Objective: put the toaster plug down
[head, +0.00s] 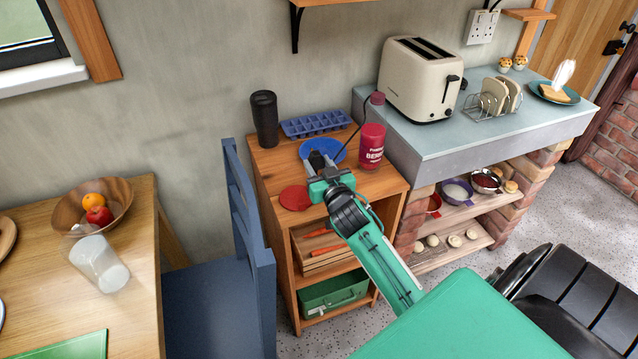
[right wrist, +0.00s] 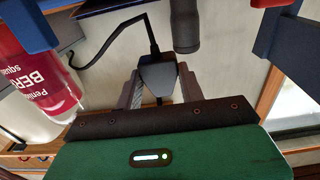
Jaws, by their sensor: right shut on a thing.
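My right gripper (head: 318,168) is shut on the black toaster plug (right wrist: 158,74), which sits between its two grey fingers in the right wrist view. A dark cord (right wrist: 112,36) runs from the plug. In the head view the plug (head: 316,158) is small and partly hidden by the gripper, over the top of the wooden cabinet (head: 267,160), close to a blue round dish (head: 335,149). I cannot tell whether it touches anything. The cream toaster (head: 408,85) stands on the blue-grey counter (head: 450,140) to the right. My left gripper is out of view.
On the cabinet stand a black tumbler (head: 265,118), a blue ice tray (head: 317,124), a red bottle (head: 372,146) and a red disc (head: 295,198). A blue chair (head: 245,215) is to the left. A toast rack (head: 487,104) stands beside the toaster.

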